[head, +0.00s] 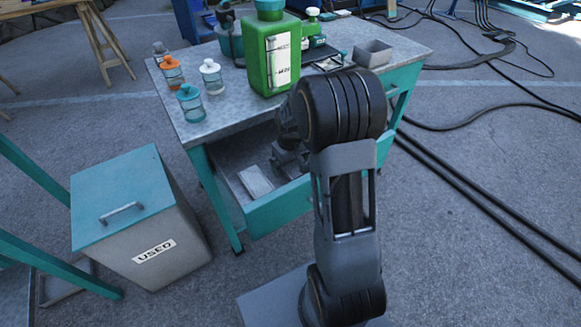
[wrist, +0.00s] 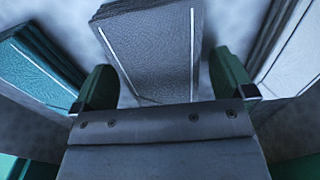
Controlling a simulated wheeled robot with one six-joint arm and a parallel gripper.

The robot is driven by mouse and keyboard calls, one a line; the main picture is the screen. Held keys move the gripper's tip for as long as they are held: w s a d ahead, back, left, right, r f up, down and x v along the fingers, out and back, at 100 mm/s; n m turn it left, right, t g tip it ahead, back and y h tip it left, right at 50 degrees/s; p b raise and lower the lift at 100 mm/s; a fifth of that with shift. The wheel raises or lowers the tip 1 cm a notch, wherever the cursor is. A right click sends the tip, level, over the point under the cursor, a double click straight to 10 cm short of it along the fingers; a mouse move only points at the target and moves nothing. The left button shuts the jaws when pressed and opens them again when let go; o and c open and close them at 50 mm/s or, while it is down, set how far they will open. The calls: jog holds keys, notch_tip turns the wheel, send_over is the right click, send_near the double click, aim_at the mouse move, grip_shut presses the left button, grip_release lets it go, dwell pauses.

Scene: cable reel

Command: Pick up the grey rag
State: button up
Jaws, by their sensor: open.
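The grey rag (wrist: 150,45) is a folded, textured stack with pale stripes along its edges, in the upper middle of the wrist view. My gripper (wrist: 165,82) is open, with its two green fingers apart at the left and right of the rag's near end. I cannot tell if they touch it. In the head view my gripper (head: 290,160) reaches down into the open drawer (head: 285,208) of the workbench. My arm hides much of the drawer, and I cannot make out the grey rag there.
A teal rag (wrist: 38,68) lies left of the grey one and a white rag (wrist: 295,50) lies right. The white rag also shows in the drawer (head: 256,182). A green canister (head: 268,55) and small jars (head: 190,103) stand on the bench. A lidded bin (head: 140,210) stands at left.

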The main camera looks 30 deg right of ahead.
jog(key=c, duration=0.9)
jog(key=shift+c, duration=0.2)
